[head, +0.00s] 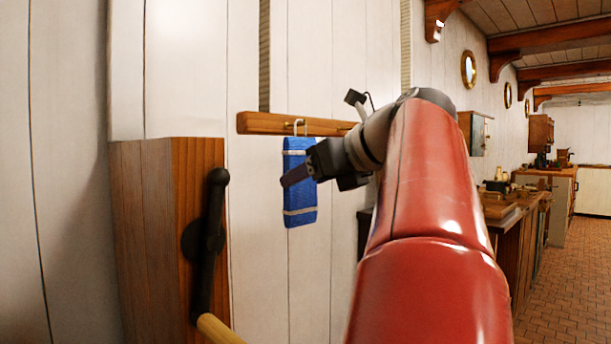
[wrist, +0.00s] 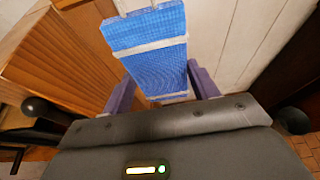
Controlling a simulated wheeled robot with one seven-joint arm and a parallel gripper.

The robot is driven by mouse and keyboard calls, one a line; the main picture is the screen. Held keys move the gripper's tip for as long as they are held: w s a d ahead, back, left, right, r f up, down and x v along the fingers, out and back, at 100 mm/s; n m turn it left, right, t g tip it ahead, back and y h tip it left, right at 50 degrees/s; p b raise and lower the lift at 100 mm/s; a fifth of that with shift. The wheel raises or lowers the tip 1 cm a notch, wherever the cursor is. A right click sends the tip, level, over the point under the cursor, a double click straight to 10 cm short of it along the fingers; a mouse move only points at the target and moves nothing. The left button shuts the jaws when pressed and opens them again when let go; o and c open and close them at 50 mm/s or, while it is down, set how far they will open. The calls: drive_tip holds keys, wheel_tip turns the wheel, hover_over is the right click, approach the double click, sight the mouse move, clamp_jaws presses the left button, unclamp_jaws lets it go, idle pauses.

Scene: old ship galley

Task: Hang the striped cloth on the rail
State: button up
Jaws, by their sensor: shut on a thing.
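The striped cloth (head: 300,205) is blue with white bands and hangs upright in front of the white plank wall, just below the wooden rail (head: 265,123). A pale loop (head: 297,127) at its top reaches up to the rail's front; I cannot tell whether it sits on a peg or only in front of it. My gripper (head: 297,177) is shut on the cloth about halfway down, coming from the right.
A wooden cabinet (head: 150,240) with a black lever (head: 212,240) stands at the left, close to the cloth. Counters (head: 515,225) with several items line the wall at the right. The tiled floor (head: 575,270) at the right is clear.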

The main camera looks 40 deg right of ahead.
drive_tip(key=o, duration=1.1)
drive_tip(key=v, duration=0.7)
drive_tip(key=shift+s+r, duration=0.1)
drive_tip(key=shift+s, duration=0.3)
